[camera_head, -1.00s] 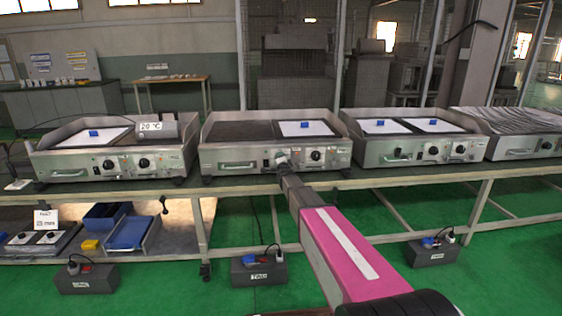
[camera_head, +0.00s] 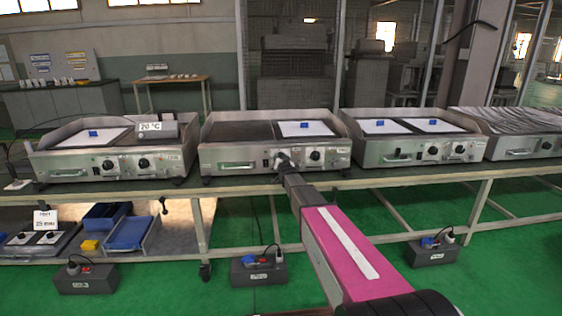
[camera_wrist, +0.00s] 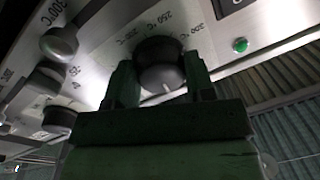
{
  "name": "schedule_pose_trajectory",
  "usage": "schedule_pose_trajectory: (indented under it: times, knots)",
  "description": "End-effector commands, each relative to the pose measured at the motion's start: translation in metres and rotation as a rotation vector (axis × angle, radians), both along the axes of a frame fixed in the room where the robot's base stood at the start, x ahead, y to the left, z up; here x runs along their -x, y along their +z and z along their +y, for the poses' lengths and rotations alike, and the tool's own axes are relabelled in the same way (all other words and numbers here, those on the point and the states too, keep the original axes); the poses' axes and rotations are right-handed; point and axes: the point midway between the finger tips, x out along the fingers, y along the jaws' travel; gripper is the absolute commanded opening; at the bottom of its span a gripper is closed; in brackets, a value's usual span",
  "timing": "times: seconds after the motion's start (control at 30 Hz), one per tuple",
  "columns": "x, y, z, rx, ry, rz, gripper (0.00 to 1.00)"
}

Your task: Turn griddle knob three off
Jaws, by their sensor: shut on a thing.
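The griddle (camera_head: 225,160) at the middle left of the row has a steel front with two black knobs. My gripper (camera_wrist: 161,72) is shut on the griddle's left knob (camera_wrist: 160,52), a finger on each side of it. In the wrist view the knob is dark and round, with a short white mark on its face. Printed °C figures curve around it. In the head view my gripper (camera_head: 284,162) covers most of this knob. The griddle's right knob (camera_head: 315,155) stands free beside it.
Other griddles stand to the left (camera_head: 100,165) and right (camera_head: 400,150) on the same long bench. In the wrist view, more knobs (camera_wrist: 61,41) lie at the left and a green lamp (camera_wrist: 240,45) at the right. A grey box (camera_head: 260,270) sits on the floor below.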

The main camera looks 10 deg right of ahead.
Motion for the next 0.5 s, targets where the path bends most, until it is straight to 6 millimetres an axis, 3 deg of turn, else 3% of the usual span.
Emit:
schedule_pose_trajectory:
  times: [0.5]
  knots:
    - [0.0005,-0.0010,0.0004,0.184,0.000,0.004,0.26]
